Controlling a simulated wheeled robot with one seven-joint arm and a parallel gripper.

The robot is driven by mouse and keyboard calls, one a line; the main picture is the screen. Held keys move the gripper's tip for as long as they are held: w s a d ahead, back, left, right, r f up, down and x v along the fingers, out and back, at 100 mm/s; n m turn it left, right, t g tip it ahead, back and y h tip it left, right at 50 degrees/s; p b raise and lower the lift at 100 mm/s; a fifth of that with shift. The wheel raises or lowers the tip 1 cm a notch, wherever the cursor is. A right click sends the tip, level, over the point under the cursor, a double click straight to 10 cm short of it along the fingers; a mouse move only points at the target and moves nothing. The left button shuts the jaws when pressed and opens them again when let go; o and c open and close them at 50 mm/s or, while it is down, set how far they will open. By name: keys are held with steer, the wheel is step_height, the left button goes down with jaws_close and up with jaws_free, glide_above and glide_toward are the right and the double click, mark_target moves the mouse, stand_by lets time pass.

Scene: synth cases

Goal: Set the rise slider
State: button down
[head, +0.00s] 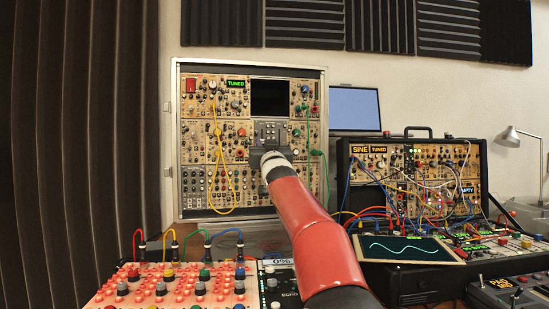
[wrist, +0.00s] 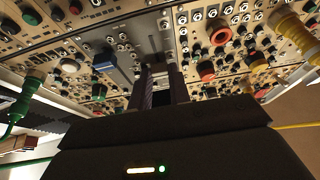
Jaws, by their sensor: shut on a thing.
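My gripper (head: 266,153) reaches the grey slider panel (head: 270,130) in the middle of the tall synth case. In the wrist view my gripper's two dark fingers (wrist: 161,88) are close together at the lower end of a dark slot in the grey panel (wrist: 126,50). They are shut on the slider's handle, which is mostly hidden between them. A blue cap (wrist: 103,61) stands beside the fingers on the left in the wrist view. I cannot read the labels, so the name "rise" does not show.
Knobs and jacks crowd the panel. A green cable (head: 324,172) and a yellow cable (head: 222,165) hang near my gripper. A patched second case (head: 415,150) stands right, with an oscilloscope screen (head: 403,249) before it. A red-knobbed box (head: 170,290) lies front left.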

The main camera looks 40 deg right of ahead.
steer(key=shift+r+p, duration=0.5)
steer(key=shift+r, duration=0.45)
steer(key=shift+r+p, duration=0.75)
steer(key=shift+r, duration=0.05)
steer(key=c, duration=1.3)
jaws_free()
steer(key=shift+s+f, duration=0.1)
steer(key=b+v, duration=0.3)
steer(key=v, duration=0.4)
steer(key=shift+s+a+f, duration=0.1)
steer(key=shift+s+a, duration=0.05)
steer(key=shift+s, duration=0.15)
